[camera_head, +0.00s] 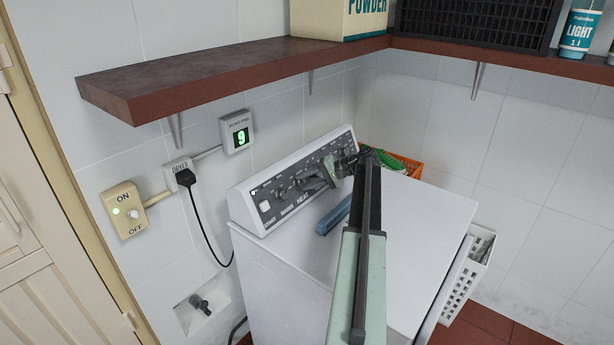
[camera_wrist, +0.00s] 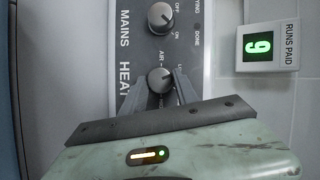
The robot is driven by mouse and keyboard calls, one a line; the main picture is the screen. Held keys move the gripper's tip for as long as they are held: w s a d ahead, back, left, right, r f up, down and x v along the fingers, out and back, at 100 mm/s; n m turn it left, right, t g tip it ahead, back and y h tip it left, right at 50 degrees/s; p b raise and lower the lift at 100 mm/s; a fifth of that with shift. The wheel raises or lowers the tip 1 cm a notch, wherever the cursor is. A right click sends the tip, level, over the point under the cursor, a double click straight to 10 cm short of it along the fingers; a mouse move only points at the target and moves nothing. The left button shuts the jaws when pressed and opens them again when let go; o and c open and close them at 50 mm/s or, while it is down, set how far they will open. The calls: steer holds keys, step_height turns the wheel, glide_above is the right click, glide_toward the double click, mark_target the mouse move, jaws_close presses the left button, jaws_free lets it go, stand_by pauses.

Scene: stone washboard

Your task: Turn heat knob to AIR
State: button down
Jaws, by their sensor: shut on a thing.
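The heat knob (camera_wrist: 160,80) is a round grey knob on the dryer's control panel, beside the word HEAT in the wrist view. AIR is printed next to it, with a second label starting with L partly hidden by a finger. My gripper (camera_wrist: 160,92) has one finger on each side of this knob and is shut on it. I cannot tell surely which mark the knob points at. In the head view my gripper (camera_head: 314,183) reaches the sloped control panel (camera_head: 262,190) from the right and hides the heat knob.
The mains knob (camera_wrist: 160,18), with OFF and ON marks, sits close by. A runs-paid display (camera_head: 238,132) reads 9. A brown shelf (camera_head: 230,75) overhangs the panel.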

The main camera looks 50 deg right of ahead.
steer(key=n+p, duration=0.1)
steer(key=n+g+h+p, duration=0.1)
steer(key=n, duration=0.1)
steer(key=shift+a+r+p, duration=0.1)
steer(key=shift+r+p, duration=0.25)
steer(key=shift+p, duration=0.05)
steer(key=n+h+p, duration=0.1)
steer(key=n+p, duration=0.1)
steer(key=n, duration=0.1)
steer(key=shift+a+g, duration=0.15)
steer(key=shift+g, duration=0.25)
steer(key=n+h+p, duration=0.1)
steer(key=n, duration=0.1)
steer(key=n+h+p, duration=0.1)
steer(key=n+h, duration=0.1)
steer(key=shift+a+g, duration=0.15)
steer(key=shift+g, duration=0.25)
steer(key=shift+n, duration=0.4)
steer(key=c, duration=0.9)
jaws_free()
steer(key=shift+c, duration=0.2)
steer(key=shift+w, duration=0.1)
